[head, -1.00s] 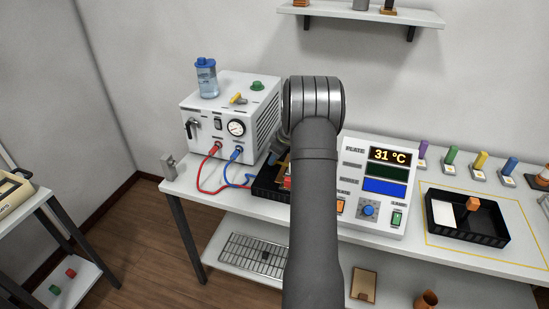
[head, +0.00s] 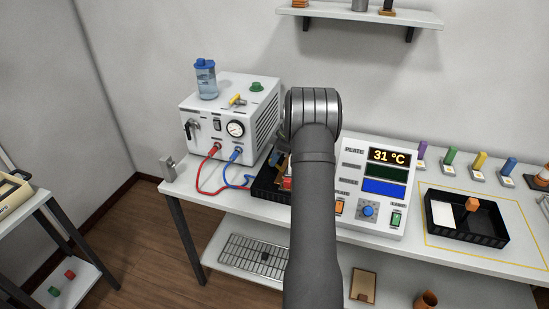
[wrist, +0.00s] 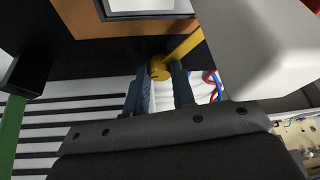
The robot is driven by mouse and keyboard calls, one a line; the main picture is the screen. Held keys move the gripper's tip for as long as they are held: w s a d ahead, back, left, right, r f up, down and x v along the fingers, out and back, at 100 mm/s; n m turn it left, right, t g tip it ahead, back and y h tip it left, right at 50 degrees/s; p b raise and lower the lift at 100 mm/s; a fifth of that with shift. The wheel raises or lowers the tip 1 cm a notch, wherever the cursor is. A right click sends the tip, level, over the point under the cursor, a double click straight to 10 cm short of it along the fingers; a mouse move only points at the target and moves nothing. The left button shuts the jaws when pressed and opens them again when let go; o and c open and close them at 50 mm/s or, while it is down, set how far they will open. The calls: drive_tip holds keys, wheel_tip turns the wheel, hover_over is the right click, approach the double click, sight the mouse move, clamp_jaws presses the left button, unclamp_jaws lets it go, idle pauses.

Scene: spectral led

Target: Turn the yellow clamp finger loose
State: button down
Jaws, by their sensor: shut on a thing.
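In the wrist view the yellow clamp finger (wrist: 186,44) runs as a slanted bar from a round yellow knob-like end (wrist: 159,69), next to an orange-brown block (wrist: 125,22) with a light-topped square piece. My gripper (wrist: 161,76) has its two dark fingers on either side of the round yellow end and is shut on it. In the head view my own arm hides the gripper and the clamp finger. Part of a black tray (head: 270,187) with orange and red parts shows left of the arm.
A white pump box (head: 205,113) with red and blue hoses (head: 205,178) stands left of the arm. A control panel (head: 376,208) reading 31 °C stands right. Farther right are a black tray (head: 482,238) and several coloured pegs (head: 450,157). A wall shelf (head: 365,15) hangs above.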

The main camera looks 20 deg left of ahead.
drive_tip(key=c, duration=1.2)
unclamp_jaws()
drive_tip(key=v, duration=1.7)
drive_tip(key=shift+r, duration=0.2)
